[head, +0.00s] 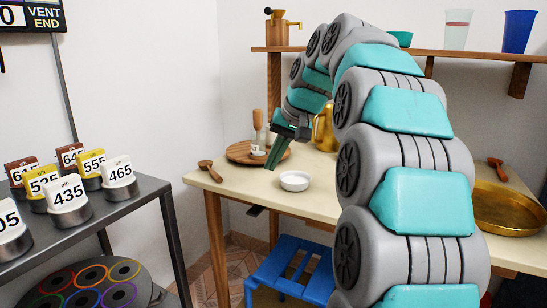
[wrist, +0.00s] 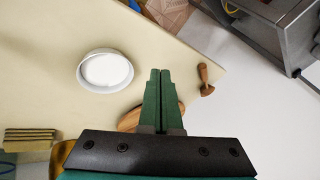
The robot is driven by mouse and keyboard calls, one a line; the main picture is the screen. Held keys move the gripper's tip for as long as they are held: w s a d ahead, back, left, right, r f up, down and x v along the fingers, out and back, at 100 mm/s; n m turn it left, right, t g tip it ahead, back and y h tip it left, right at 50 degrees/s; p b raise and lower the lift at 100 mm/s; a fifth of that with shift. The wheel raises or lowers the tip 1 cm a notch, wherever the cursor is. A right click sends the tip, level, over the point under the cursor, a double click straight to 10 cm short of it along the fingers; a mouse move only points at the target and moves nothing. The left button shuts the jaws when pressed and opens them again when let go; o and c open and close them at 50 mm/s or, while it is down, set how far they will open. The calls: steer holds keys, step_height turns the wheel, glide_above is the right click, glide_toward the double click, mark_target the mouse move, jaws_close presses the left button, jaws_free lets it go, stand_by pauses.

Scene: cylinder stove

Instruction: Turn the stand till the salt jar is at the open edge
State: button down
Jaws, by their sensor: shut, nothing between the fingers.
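The round wooden stand (head: 238,148) lies on the cream table near its back left corner. A wooden mill-like piece (head: 257,119) and a small whitish jar (head: 257,151) stand on it. I cannot tell whether that whitish jar is the salt jar. My gripper (head: 272,166) has its green fingers together and empty, pointing down in front of the stand's right side, where it hides part of the stand. In the wrist view the shut fingers (wrist: 161,72) cover most of the stand, and a brown sliver of its rim (wrist: 129,121) shows beside them.
A white dish (head: 294,181) sits on the table just right of my gripper. A wooden utensil (head: 209,170) lies left of the stand. A gold pot (head: 324,130) stands behind, partly hidden by my arm. A dark side table (head: 118,205) with number markers is at left.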

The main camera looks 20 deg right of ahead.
steer(key=w+d+r+m+t+b, duration=0.1)
steer(key=w+d+r, duration=0.1)
steer(key=d, duration=0.3)
steer(key=w+d+r+t, duration=0.1)
steer(key=w+d+r, duration=0.15)
steer(key=d, duration=0.35)
steer(key=shift+h, duration=0.4)
steer(key=b+x, duration=0.1)
steer(key=x, duration=0.9)
steer(key=shift+w+a+r, duration=0.15)
steer(key=shift+w+a, duration=0.6)
steer(key=shift+a, duration=0.3)
steer(key=shift+w+a, duration=0.5)
steer(key=shift+a, duration=0.15)
steer(key=shift+a+r+m, duration=0.1)
steer(key=shift+m, duration=0.2)
